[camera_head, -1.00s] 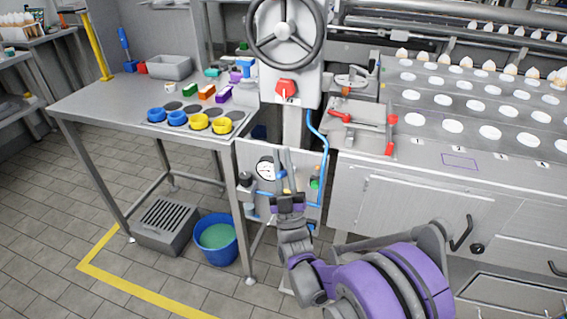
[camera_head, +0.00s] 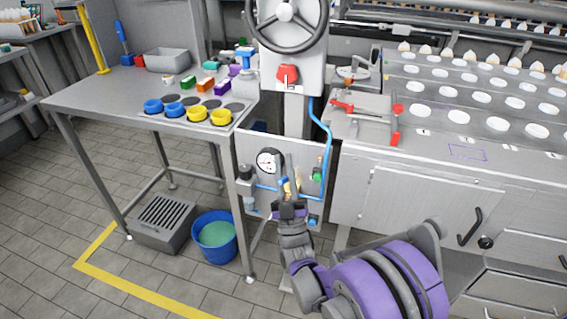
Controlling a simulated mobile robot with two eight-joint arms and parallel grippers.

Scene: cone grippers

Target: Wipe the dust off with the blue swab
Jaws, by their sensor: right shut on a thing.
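My right gripper (camera_head: 289,182) is in front of the grey gauge panel (camera_head: 252,150), below the red knob. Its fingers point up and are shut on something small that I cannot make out. Something yellowish shows at the fingers, but I cannot tell whether it is held or belongs to the panel. I cannot clearly pick out the blue swab. A blue-handled tool (camera_head: 121,40) stands upright at the back left of the steel table. No dust can be made out at this size. A thin purple outline (camera_head: 468,153) marks a patch of the machine's top. My left gripper is out of view.
The steel table (camera_head: 85,98) holds blue and yellow cups (camera_head: 197,113), small coloured blocks (camera_head: 206,83) and a grey bin (camera_head: 168,60). A blue bucket (camera_head: 216,256) and a grated box (camera_head: 160,226) stand on the floor. A handwheel (camera_head: 287,14) and blue hose (camera_head: 325,128) are near my right arm.

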